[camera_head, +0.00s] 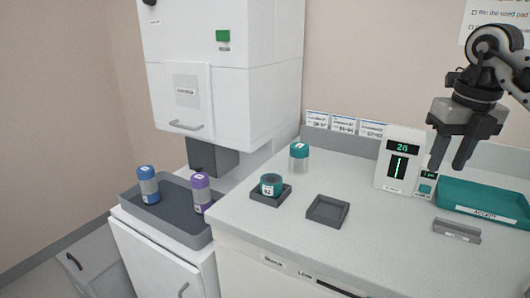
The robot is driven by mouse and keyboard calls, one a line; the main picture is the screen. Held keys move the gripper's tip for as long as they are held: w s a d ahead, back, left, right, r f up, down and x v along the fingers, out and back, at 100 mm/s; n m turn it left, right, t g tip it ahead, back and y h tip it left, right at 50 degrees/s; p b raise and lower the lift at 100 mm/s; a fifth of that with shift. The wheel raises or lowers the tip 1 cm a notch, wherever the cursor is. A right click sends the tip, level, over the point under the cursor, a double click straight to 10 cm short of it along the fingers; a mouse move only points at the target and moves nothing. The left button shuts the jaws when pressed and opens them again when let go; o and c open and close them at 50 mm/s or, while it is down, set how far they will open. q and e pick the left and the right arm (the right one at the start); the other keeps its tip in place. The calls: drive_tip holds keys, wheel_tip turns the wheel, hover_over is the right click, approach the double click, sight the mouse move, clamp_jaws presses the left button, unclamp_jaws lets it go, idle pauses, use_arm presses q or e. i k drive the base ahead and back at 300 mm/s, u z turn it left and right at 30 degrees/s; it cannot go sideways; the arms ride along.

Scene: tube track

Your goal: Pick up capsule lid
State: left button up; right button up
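A short teal cylinder (271,186) with a pale label sits in a dark square holder (268,199) on the counter. It looks open at the top; I cannot tell if it is the capsule lid or a capsule body. A clear capsule with a teal lid (299,150) stands upright behind it. My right gripper (451,158) is open and empty, pointing down at the upper right, well away from the cylinder. My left gripper is not in view.
An empty dark square holder (328,210) lies right of the teal cylinder. A white device with a green display (401,160) stands at the back. A teal tray (485,202) and a grey block (457,231) are at right. A white machine (222,70) rises behind the grey tray (180,227).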

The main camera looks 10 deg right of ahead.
sight(299, 151)
drive_tip(key=u, duration=0.5)
drive_tip(key=i, duration=0.9)
drive_tip(key=z, duration=0.05)
